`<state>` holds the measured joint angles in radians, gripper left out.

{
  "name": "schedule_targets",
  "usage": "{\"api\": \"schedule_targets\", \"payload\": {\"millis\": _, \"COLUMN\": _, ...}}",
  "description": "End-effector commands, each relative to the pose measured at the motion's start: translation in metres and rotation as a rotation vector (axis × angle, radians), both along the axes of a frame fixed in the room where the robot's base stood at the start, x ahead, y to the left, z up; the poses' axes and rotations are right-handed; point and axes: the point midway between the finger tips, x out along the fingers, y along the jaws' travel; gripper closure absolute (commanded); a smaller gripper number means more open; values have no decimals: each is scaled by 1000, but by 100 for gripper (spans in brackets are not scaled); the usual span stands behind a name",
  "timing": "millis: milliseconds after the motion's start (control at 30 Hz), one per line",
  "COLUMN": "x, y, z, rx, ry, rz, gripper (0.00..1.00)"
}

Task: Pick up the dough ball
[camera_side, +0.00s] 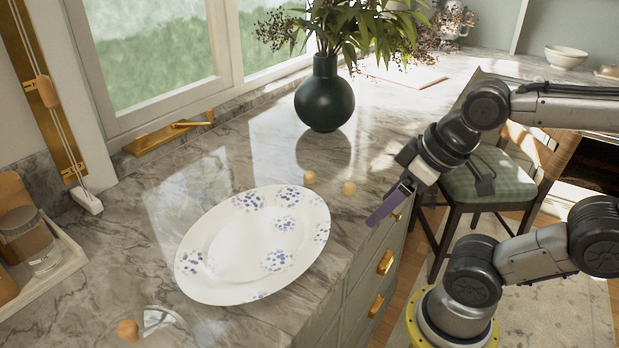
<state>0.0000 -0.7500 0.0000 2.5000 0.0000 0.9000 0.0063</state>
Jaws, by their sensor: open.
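Two small tan balls that look like dough balls lie on the marble counter behind the plate: one dough ball (309,177) at the plate's upper right rim, and another dough ball (348,188) a little to its right. A third tan lump (128,330) lies at the lower left, by a clear round dish. My gripper (376,218), with purple fingers, hangs near the counter's right edge, to the right of and nearer than the balls. It is open and apart from them, with nothing seen in it. The gap between its fingers is hard to see from this side.
A large white oval plate (228,256) with blue flowers fills the middle of the counter. A dark green vase (325,98) with leafy branches stands behind the balls. A glass jar (30,240) sits on a tray at left. A green-seated chair (480,180) stands beyond the counter edge.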

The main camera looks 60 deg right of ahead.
Motion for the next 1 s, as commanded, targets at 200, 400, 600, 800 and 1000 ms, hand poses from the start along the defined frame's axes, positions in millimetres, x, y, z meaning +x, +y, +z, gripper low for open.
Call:
{"api": "schedule_targets", "payload": {"millis": 200, "x": 1, "y": 0, "z": 18, "rx": 80, "ry": 7, "rz": -152, "gripper": 23}}
{"api": "schedule_targets", "payload": {"millis": 400, "x": 39, "y": -7, "z": 69, "rx": 185, "ry": 39, "rz": -396, "gripper": 23}}
{"api": "schedule_targets", "payload": {"millis": 600, "x": 104, "y": -30, "z": 105, "rx": 268, "ry": 110, "rz": -684, "gripper": 23}}
{"api": "schedule_targets", "payload": {"millis": 800, "x": 176, "y": -72, "z": 111, "rx": 323, "ry": 190, "rz": -960, "gripper": 23}}
{"api": "schedule_targets", "payload": {"millis": 1000, "x": 239, "y": -129, "z": 83, "rx": 347, "ry": 273, "rz": -1181, "gripper": 23}}
